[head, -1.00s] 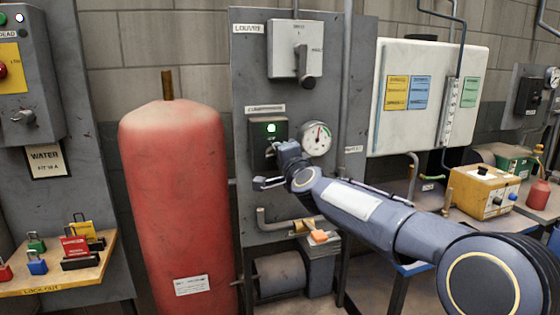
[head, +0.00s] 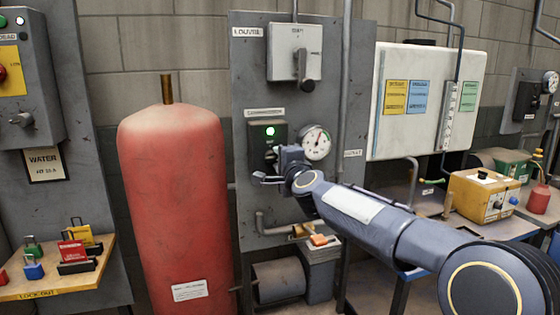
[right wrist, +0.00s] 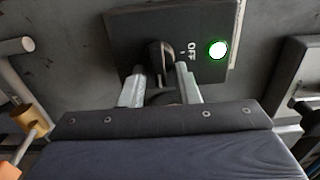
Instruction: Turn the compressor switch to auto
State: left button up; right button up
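The compressor switch is a dark box (head: 257,136) on the grey panel, with a lit green lamp (head: 270,131) and a compressor label above it. In the right wrist view its black knob (right wrist: 161,56) stands beside the word OFF and the green lamp (right wrist: 217,49). My right gripper (head: 271,176) is at the lower part of the box and partly hides the knob in the head view. In the right wrist view the fingers of my right gripper (right wrist: 160,82) are apart, one on each side of the knob. I cannot tell whether they touch it. My left gripper is not in view.
A round gauge (head: 316,142) is close right of the switch. A louvre switch box (head: 295,52) is above. Pipework (head: 275,228) with an orange-handled valve (head: 318,240) runs below. A red tank (head: 176,200) stands left, and a lockout shelf (head: 50,284) farther left.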

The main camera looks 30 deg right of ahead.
jog(key=o, duration=0.4)
jog(key=v, duration=0.7)
jog(key=shift+s+a, duration=0.15)
jog(key=shift+s, duration=0.25)
